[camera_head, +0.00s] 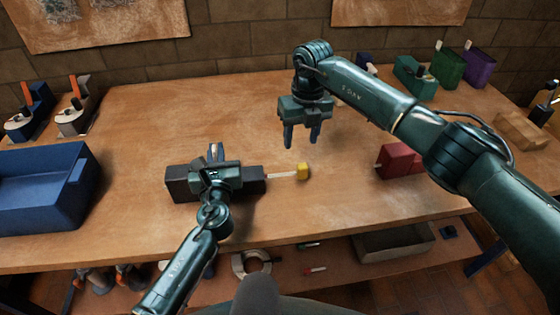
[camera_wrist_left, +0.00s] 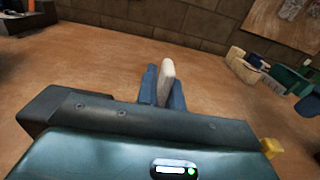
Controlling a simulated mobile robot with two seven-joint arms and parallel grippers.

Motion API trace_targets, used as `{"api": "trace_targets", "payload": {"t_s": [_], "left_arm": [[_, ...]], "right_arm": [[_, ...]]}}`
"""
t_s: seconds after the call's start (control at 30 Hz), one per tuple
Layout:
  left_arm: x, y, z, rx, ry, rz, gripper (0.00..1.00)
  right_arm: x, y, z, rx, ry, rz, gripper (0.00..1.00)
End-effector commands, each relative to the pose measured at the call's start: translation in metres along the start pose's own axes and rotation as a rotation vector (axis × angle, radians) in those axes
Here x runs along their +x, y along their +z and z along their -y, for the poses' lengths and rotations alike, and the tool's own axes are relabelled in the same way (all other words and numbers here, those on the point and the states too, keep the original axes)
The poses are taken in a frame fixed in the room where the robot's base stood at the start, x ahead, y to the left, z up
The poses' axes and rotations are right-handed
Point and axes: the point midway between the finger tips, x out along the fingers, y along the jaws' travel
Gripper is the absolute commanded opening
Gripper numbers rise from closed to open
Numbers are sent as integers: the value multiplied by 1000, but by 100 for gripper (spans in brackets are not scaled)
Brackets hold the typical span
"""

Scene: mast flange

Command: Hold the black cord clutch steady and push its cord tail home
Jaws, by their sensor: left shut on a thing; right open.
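The black cord clutch (camera_head: 182,184) lies on the workbench left of centre, its middle hidden under my left gripper. Its pale cord tail (camera_head: 281,175) sticks out to the right and ends in a yellow tip (camera_head: 303,171). My left gripper (camera_head: 216,151) is over the clutch, shut. In the left wrist view, its blue fingers (camera_wrist_left: 164,88) close on a pale upright piece, which seems to be part of the clutch. The yellow tip (camera_wrist_left: 272,147) shows there too. My right gripper (camera_head: 302,142) is open and empty, above the bench behind the yellow tip, apart from it.
A blue open bin (camera_head: 45,190) stands on the left, with orange-levered fittings (camera_head: 75,112) behind it. A red block (camera_head: 397,160) lies to the right. Green and purple blocks (camera_head: 480,69) stand at the back right. The bench behind the clutch is clear.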

Motion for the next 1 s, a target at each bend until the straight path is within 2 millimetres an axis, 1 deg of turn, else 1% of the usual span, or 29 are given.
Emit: {"api": "trace_targets", "payload": {"t_s": [0.07, 0.17, 0.23, 0.4, 0.5, 0.6, 0.7, 0.77, 0.87, 0.97, 1.0], "left_arm": [[0, -1, 0, 0, 0, -1, 0], [0, -1, 0, 0, 0, -1, 0], [0, -1, 0, 1, 0, -1, 0], [0, -1, 0, 0, 0, -1, 0], [0, -1, 0, 0, 0, -1, 0], [0, -1, 0, 0, 0, -1, 0], [0, -1, 0, 1, 0, -1, 0], [0, -1, 0, 0, 0, -2, 0], [0, -1, 0, 1, 0, -2, 0], [0, -1, 0, 1, 0, -2, 0], [0, -1, 0, 1, 0, -2, 0]], "right_arm": [[7, 2, -11, -55, 72, 50, 49], [13, 7, -35, -151, 207, 158, 49], [14, 8, -55, -222, 320, 250, 49], [11, 3, -106, -364, 582, 502, 49], [6, -3, -130, -417, 703, 672, 49], [1, -9, -146, -429, 784, 856, 49], [-6, -14, -150, -397, 809, 1041, 49], [-7, -17, -147, -360, 797, 1144, 49], [-6, -23, -135, -272, 731, 1290, 49], [2, -31, -116, -166, 613, 1390, 49], [7, -36, -106, -122, 554, 1413, 49]]}}
